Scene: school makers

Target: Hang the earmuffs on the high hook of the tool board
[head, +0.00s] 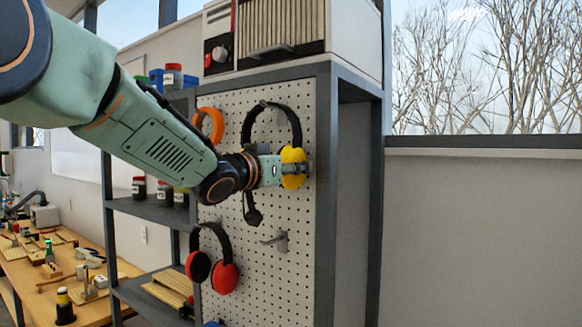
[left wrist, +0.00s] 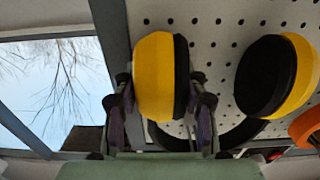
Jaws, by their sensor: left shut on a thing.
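The yellow earmuffs (head: 293,155) with a black headband are at the upper part of the pegboard, the tool board (head: 305,225), with the band arching upward. My left gripper (head: 295,168) is shut on their right-hand yellow cup. In the left wrist view, this cup (left wrist: 155,78) sits between the two fingers (left wrist: 160,105), and the other yellow-and-black cup (left wrist: 278,75) is to the right, close to the board. In the head view that other cup is hidden by my arm.
Red earmuffs (head: 224,277) hang lower left on the board. A bare metal hook (head: 279,240) sticks out below my gripper. Orange earmuffs (head: 209,124) are at the upper left, partly hidden. A grey shelf frame (head: 326,200) edges the board; a workbench (head: 85,305) stands at left.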

